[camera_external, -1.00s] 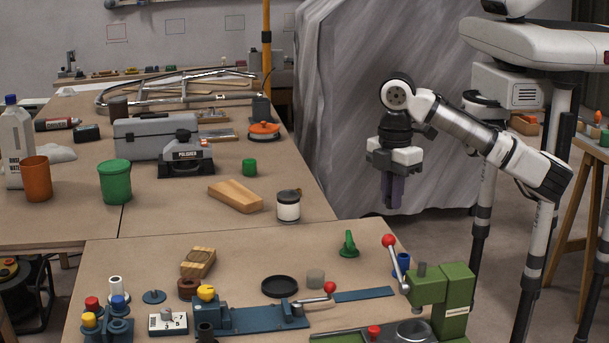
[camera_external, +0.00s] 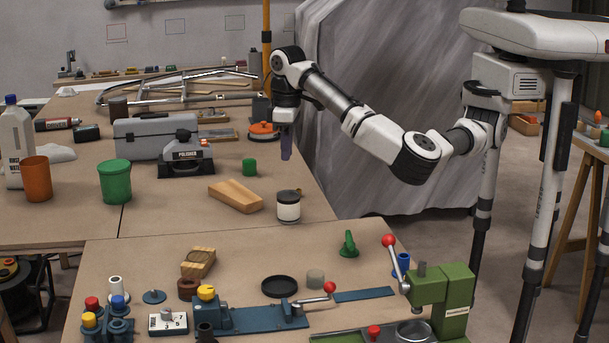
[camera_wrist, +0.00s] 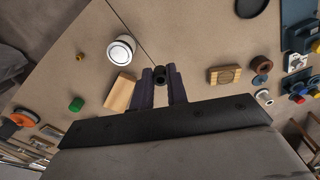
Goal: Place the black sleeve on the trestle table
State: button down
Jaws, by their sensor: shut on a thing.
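My gripper (camera_external: 286,150) points down over the right edge of the long workbench, near the orange disc tool. In the wrist view my gripper (camera_wrist: 161,88) is shut on the black sleeve (camera_wrist: 160,74), a short dark tube with an open end, held between the two purple-grey fingers. In the external view the fingers hide the sleeve. A wooden-legged trestle table (camera_external: 591,148) stands at the far right edge of the external view, only partly in frame. It is well apart from my gripper.
A green press (camera_external: 445,295) stands at the front right. A draped grey sheet (camera_external: 390,100) hangs behind.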

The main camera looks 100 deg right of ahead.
jog(key=d+m+p, duration=0.1)
jog(key=d+m, duration=0.3)
jog(key=d, duration=1.3)
jog(key=m+p, duration=0.1)
jog(key=m, duration=0.4)
send_over(293, 183)
notch_tip(293, 183, down, 21)
jog(key=p, duration=0.2)
jog(key=shift+p, duration=0.3)
jog(key=shift+f, duration=0.1)
jog(key=c, duration=1.4)
grip_release()
notch_tip(293, 183, up, 12)
jog(key=b, duration=0.2)
jog(key=shift+b, duration=0.3)
jog(key=shift+w+r, duration=0.1)
jog(key=shift+r, duration=0.1)
